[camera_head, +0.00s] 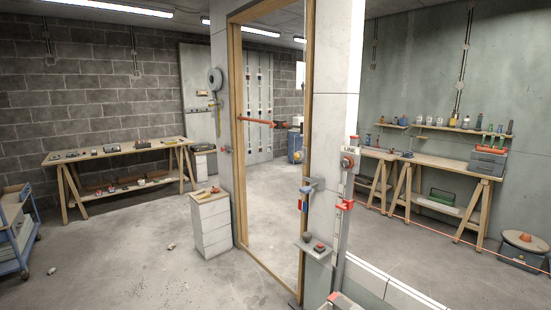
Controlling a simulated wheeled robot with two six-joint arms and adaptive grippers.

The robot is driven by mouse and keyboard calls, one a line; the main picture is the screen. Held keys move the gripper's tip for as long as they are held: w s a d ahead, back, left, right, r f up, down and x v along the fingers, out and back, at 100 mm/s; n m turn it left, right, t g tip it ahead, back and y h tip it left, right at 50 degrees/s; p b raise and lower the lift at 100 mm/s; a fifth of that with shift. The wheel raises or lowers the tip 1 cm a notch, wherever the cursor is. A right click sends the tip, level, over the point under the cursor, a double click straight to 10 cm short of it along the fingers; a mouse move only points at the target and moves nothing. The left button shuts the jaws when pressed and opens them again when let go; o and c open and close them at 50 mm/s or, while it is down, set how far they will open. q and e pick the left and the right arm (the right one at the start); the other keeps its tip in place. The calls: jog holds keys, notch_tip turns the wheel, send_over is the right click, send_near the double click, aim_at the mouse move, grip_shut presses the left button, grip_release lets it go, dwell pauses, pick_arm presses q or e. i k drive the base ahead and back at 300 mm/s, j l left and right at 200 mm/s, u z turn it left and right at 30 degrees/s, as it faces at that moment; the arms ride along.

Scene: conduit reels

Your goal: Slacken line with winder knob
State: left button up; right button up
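A grey box labelled "LINE" (350,151) is fixed to the white pillar right of the doorway. A round red-orange knob (347,161) sits on its front; I cannot tell whether this is the winder knob. A thin orange-red line (440,222) runs from near the pillar toward the lower right. Neither of my grippers shows.
A wooden door frame (236,180) stands left of the pillar, with a red bar (265,121) across its opening. A small shelf (314,250) juts from the pillar. The left-centre floor is mostly clear.

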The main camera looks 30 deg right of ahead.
aim_at(347, 162)
jog(key=i+z, duration=0.2)
jog(key=i, duration=0.25)
jog(key=i+j+z, duration=0.15)
jog(key=i, duration=0.25)
jog(key=i+j+z, duration=0.2)
jog(key=i, duration=0.2)
jog(key=i+j+z, duration=0.2)
jog(key=i+j, duration=0.1)
jog(key=i, duration=0.1)
